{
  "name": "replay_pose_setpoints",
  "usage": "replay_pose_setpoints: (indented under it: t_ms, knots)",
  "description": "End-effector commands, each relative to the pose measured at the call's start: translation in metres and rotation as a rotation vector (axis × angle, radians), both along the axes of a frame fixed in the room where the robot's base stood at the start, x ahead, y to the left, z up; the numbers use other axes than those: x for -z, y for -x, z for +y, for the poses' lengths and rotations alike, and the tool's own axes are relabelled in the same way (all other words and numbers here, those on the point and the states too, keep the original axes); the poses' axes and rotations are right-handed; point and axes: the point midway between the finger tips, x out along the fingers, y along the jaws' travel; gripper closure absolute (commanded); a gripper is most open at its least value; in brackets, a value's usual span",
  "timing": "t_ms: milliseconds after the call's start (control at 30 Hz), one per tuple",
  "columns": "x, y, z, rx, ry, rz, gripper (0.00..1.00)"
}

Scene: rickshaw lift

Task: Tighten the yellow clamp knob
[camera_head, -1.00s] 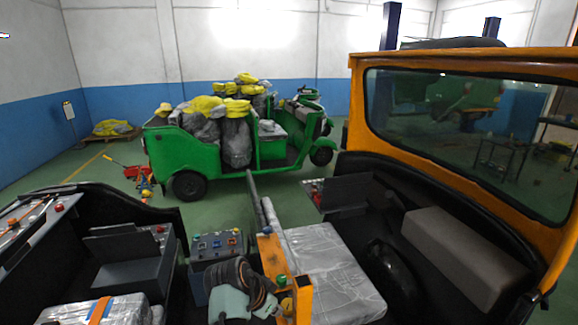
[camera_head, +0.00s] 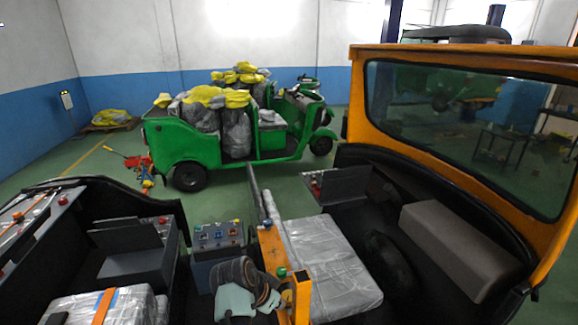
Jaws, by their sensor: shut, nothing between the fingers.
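A small yellow knob (camera_head: 287,298) sits low on an orange upright (camera_head: 300,297) near the bottom centre. It is small and partly hidden, so I cannot tell how tight it is. A blue knob (camera_head: 267,222) and a green knob (camera_head: 281,272) sit higher on the same orange part. I cannot make out my gripper in this view.
A grey control box (camera_head: 218,238) with coloured buttons stands left of the upright. A wrapped pack (camera_head: 335,270) lies to the right. The orange-framed windscreen (camera_head: 480,130) and a grey seat (camera_head: 465,250) fill the right. A loaded green rickshaw (camera_head: 245,145) stands behind.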

Motion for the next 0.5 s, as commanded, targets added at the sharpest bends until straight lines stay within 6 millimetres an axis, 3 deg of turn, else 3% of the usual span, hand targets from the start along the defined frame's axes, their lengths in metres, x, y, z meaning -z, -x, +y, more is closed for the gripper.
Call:
replay_pose_setpoints:
  t_ms: [500]
  knots:
    - [-0.0013, 0.0040, -0.0049, 0.000, -0.001, 0.001, 1.00]
